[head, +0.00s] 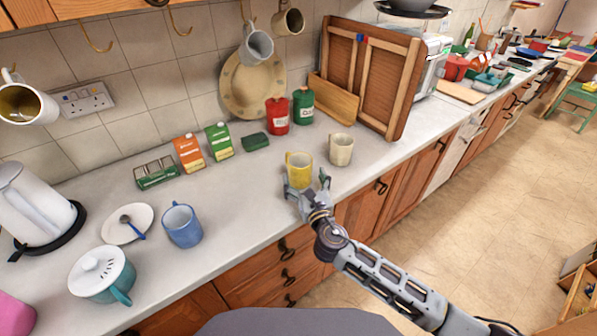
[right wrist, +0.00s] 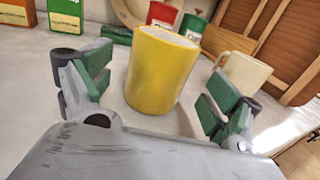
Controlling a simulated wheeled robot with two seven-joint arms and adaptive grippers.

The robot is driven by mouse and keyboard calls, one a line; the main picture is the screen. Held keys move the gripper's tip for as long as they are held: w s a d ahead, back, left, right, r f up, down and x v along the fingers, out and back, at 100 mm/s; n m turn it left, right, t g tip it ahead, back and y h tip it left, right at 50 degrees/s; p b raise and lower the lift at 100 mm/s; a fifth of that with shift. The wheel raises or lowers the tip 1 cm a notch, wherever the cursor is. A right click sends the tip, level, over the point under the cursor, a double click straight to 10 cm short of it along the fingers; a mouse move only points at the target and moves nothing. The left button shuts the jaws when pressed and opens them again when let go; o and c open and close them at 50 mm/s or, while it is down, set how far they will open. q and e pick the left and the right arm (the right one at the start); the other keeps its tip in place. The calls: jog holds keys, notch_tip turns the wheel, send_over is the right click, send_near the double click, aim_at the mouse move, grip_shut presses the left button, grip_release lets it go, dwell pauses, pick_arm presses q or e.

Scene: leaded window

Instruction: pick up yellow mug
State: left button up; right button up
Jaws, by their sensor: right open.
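The yellow mug (head: 299,168) stands upright on the grey counter near its front edge. My right gripper (head: 308,184) is open at the near side of the mug. In the right wrist view the yellow mug (right wrist: 160,68) stands just ahead, centred between the two green-padded fingers of the right gripper (right wrist: 160,100). I see no finger touching it, and its lower part comes close to the gripper's body. The mug's handle shows on its left side in the head view and is not seen in the wrist view. My left gripper is not in view.
A cream mug (head: 341,149) stands right of the yellow mug, close to the right finger's side. A blue mug (head: 182,225), teal pot (head: 102,274) and kettle (head: 35,205) stand left. Red (head: 277,115) and green (head: 303,105) canisters stand behind. Bare counter lies left of the yellow mug.

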aim_at(297, 162)
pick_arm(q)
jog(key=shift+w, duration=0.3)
pick_arm(e)
jog(key=shift+w, duration=0.1)
jog(key=shift+x, duration=2.1)
jog(key=shift+w+a, duration=0.15)
jog(key=shift+w, duration=0.4)
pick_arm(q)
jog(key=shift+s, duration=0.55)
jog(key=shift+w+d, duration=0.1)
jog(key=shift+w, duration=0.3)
pick_arm(e)
jog(key=c, duration=1.1)
jog(key=shift+c, duration=1.1)
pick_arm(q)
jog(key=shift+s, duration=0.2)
